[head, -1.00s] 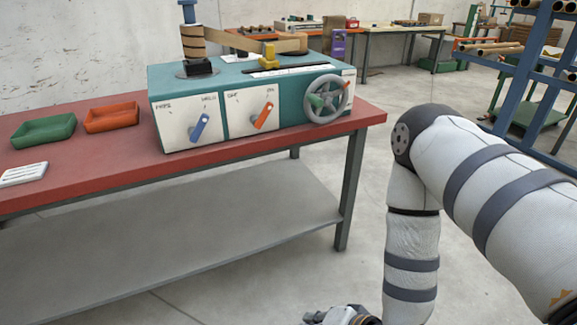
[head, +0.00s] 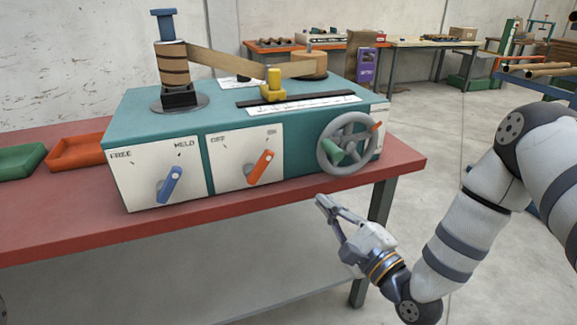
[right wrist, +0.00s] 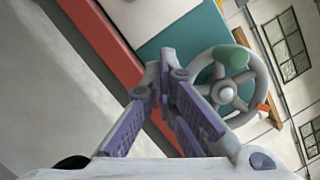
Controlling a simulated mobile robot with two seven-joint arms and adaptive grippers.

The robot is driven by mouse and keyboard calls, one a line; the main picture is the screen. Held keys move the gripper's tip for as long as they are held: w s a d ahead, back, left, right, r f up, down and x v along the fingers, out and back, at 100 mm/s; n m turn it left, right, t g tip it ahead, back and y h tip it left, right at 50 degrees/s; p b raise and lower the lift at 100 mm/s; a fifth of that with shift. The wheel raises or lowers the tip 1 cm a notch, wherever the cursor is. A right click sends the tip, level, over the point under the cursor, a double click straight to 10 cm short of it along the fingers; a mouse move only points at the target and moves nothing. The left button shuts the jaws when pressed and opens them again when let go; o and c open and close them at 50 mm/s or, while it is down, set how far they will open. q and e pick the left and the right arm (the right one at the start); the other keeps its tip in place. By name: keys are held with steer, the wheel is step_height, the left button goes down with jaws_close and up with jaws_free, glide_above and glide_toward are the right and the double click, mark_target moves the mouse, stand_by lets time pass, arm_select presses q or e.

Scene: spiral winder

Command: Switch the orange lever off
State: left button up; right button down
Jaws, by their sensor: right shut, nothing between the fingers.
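The orange lever (head: 261,166) sits on the right white panel (head: 243,161) of the teal winder's front. It tilts up to the right, its upper end toward the right-hand label, which I read as ON; the left label looks like OFF. My right gripper (head: 322,201) is shut and empty, in front of the table edge, below the handwheel and right of the orange lever, apart from both. In the right wrist view its fingertips (right wrist: 166,62) meet beside the handwheel. The orange lever does not show there. My left gripper is not in view.
The grey handwheel (head: 347,143) with a green knob stands out from the winder's right front. A blue lever (head: 169,184) is on the left panel. The red table (head: 60,215) carries green (head: 20,161) and orange trays (head: 82,151). The floor right of the table is clear.

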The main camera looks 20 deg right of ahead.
mark_target(260, 167)
steer(key=shift+s+a, duration=0.15)
steer(key=x, duration=1)
steer(key=shift+a+r, duration=0.2)
steer(key=a+r, duration=0.2)
steer(key=a, duration=0.1)
steer(key=shift+p, duration=0.35)
